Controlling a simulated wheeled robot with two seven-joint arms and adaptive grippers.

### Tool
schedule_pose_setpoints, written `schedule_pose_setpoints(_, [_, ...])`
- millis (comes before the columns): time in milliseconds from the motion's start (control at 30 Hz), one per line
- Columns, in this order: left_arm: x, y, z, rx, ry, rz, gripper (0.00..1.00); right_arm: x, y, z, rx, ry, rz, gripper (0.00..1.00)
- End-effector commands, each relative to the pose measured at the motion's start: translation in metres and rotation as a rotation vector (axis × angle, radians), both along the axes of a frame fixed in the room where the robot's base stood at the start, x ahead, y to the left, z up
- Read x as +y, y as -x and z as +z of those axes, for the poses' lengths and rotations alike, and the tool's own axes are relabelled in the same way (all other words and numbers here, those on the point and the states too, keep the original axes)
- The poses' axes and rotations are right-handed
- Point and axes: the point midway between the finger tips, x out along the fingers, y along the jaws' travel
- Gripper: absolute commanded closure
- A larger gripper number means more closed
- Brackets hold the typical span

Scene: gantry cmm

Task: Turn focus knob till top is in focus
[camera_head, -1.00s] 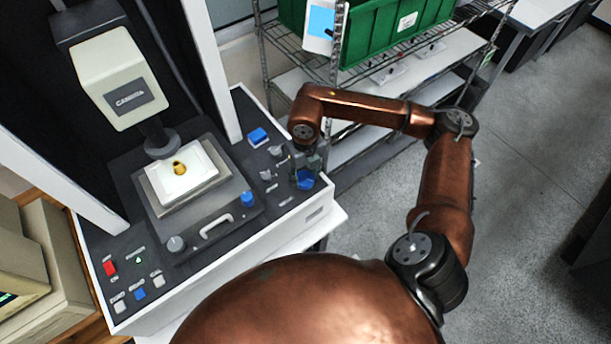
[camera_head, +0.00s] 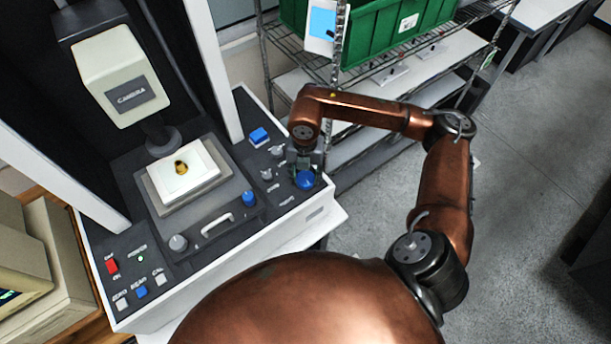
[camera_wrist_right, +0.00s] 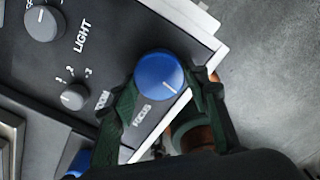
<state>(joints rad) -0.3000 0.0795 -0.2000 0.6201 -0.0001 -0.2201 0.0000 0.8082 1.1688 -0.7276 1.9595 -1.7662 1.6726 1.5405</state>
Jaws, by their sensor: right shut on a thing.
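The blue focus knob (camera_head: 305,180) sits at the right end of the machine's dark control panel. In the right wrist view the knob (camera_wrist_right: 159,74) has a white pointer line toward its lower right, beside the FOCUS label. My right gripper (camera_head: 304,172) comes down over it, and its fingers (camera_wrist_right: 165,85) are shut on the knob's sides. A small brass part (camera_head: 181,168) stands on the white plate of the stage (camera_head: 186,180), under the lens of the box marked CAMERA (camera_head: 124,80). My left gripper is not in view.
A grey zoom knob (camera_wrist_right: 74,96) and a light knob (camera_wrist_right: 43,23) lie close to the focus knob. Another blue knob (camera_head: 249,198) and a handle (camera_head: 217,224) sit at the panel's front. A wire shelf with a green bin (camera_head: 375,30) stands behind my right arm.

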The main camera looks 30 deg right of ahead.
Motion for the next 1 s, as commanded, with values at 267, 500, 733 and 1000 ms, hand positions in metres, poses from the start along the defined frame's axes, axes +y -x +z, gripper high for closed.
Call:
schedule_pose_setpoints(267, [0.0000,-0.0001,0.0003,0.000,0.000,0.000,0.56,-0.0015,-0.0015,0.0009,-0.004,0.003,-0.015,0.82])
schedule_pose_setpoints(500, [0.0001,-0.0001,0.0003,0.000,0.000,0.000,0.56,-0.0015,-0.0015,0.0010,-0.004,0.003,-0.015,0.55])
schedule_pose_setpoints(733, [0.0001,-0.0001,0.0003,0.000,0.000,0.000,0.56,-0.0007,-0.0009,0.0005,-0.002,0.002,-0.013,0.40])
schedule_pose_setpoints(1000, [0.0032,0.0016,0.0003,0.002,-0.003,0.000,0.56,-0.0003,-0.0005,0.0012,-0.002,0.001,-0.012,0.40])
